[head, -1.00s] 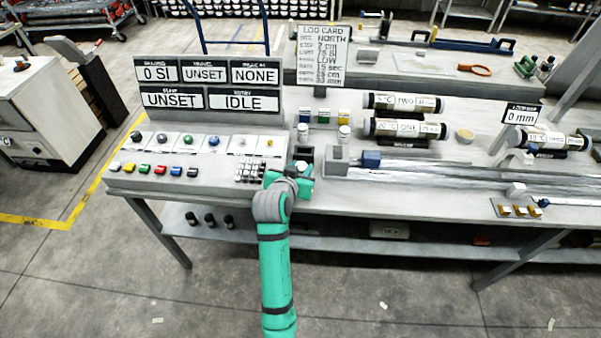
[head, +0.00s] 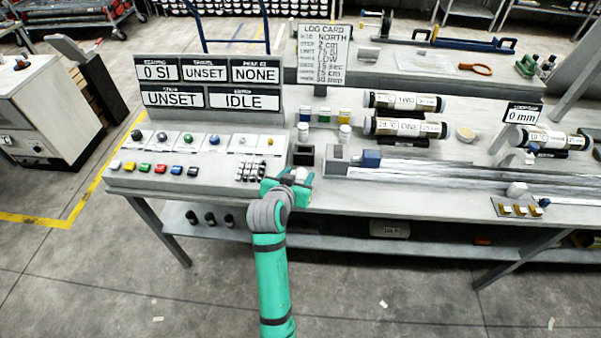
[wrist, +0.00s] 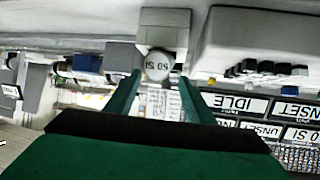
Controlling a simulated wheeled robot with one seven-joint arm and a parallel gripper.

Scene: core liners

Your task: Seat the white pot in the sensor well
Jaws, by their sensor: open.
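A white pot with an inverted "50 SI" label (wrist: 158,66) shows in the wrist view, between my open fingers as seen from there. I cannot tell whether it is within the fingers or beyond them. My gripper (head: 297,178) is at the bench's front edge, just in front of a small grey block (head: 303,161) with a dark top opening, which looks like the sensor well. That block also shows in the wrist view (wrist: 165,30), close to the pot. A small white patch shows at my gripper in the head view; whether it is the pot is unclear.
Two small white pots (head: 303,132) (head: 345,132) stand behind the block. A button console (head: 153,171) with displays is at the left. A grey box (head: 337,164) and a blue block (head: 371,158) on a rail are close by on the right.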

